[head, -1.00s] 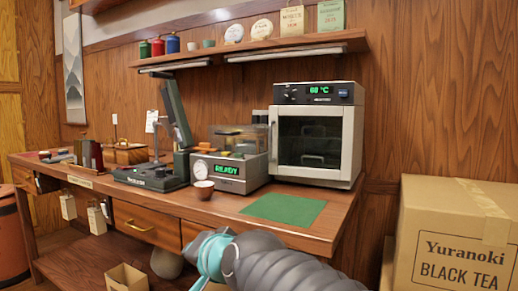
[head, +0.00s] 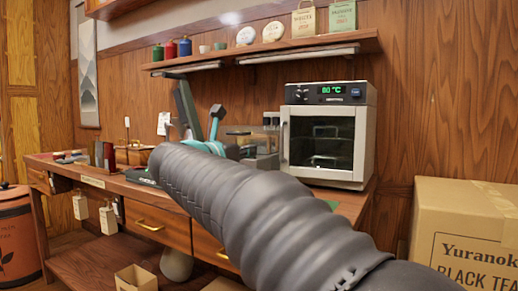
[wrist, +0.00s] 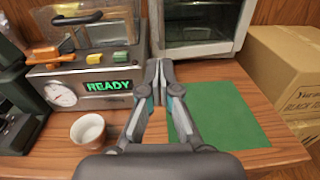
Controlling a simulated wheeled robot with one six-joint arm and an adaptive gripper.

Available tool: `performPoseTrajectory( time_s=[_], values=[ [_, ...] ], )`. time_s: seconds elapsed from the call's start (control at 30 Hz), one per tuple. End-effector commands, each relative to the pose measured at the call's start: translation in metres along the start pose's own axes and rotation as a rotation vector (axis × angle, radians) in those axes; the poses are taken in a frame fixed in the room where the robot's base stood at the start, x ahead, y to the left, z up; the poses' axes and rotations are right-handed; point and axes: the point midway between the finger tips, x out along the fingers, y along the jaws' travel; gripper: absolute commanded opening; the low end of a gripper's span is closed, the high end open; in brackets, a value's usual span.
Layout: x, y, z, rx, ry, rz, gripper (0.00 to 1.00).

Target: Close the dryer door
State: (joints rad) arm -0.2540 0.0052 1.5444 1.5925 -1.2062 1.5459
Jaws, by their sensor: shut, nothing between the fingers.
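The dryer (head: 325,94) stands at the right end of the wooden counter, with a green 80 °C readout on top. Its glass-fronted door (head: 322,176) has a pale frame and a handle (head: 284,141) on its left edge. The door looks flush with the body or nearly so; I cannot tell whether a small gap remains. In the wrist view the lower part of the dryer (wrist: 215,48) shows at the top.
A green mat (wrist: 228,115) lies to the right. A cardboard box (head: 465,225) stands right of the counter. A shelf (head: 270,50) runs above.

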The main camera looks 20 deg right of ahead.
Motion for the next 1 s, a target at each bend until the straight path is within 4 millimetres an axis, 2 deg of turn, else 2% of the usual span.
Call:
performPoseTrajectory(
  time_s=[0.17,0.5,0.7,1.0],
  values=[
    [0.023,-0.002,0.001,0.0,0.001,-0.007,0.0],
    [0.086,-0.002,0.002,-0.003,0.0,-0.005,0.0],
    [0.117,-0.002,0.002,-0.003,-0.001,-0.004,0.0],
    [0.137,-0.001,0.001,-0.002,-0.002,-0.001,0.0]
  ],
)
